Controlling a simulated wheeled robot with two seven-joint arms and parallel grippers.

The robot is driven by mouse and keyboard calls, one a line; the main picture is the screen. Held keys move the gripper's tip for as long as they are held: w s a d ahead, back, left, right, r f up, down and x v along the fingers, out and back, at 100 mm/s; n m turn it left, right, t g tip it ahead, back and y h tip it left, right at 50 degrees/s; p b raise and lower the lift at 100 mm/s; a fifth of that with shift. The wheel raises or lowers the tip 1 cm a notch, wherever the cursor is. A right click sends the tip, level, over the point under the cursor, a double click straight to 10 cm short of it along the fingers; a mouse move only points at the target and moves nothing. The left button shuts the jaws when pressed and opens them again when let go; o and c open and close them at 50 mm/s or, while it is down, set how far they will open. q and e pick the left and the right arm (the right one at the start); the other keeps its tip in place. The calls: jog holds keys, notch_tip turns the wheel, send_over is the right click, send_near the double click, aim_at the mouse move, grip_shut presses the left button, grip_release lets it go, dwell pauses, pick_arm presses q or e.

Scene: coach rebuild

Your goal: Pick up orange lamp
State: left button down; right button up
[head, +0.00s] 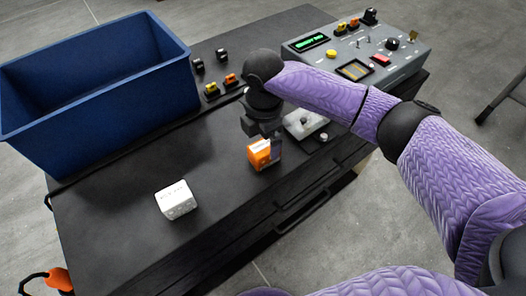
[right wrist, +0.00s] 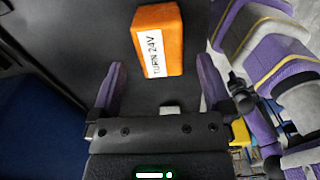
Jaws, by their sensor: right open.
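The orange lamp (head: 258,158) is a small block standing on the dark bench top, near its front edge. In the right wrist view the lamp (right wrist: 174,60) carries a white label reading "TURN 24V". My right gripper (head: 262,135) points down just above and behind the lamp and partly covers it in the head view. In the right wrist view its two purple fingers (right wrist: 160,68) are apart, with the lamp lying ahead, around and beyond the fingertips. I cannot tell whether either finger touches it.
A white labelled block (head: 176,201) sits to the left on the bench (head: 115,235). A deep blue bin (head: 130,90) stands at the back left. A grey control panel (head: 375,55) and a light switch plate (head: 303,124) lie behind and right. The bench front is mostly clear.

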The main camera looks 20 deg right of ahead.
aim_at(264, 146)
notch_tip(264, 146, down, 5)
jog(key=shift+d+r+b, duration=0.1)
jog(key=shift+r+b, duration=0.05)
jog(key=shift+b, duration=0.7)
jog(key=shift+r, duration=0.2)
jog(key=c, duration=1.3)
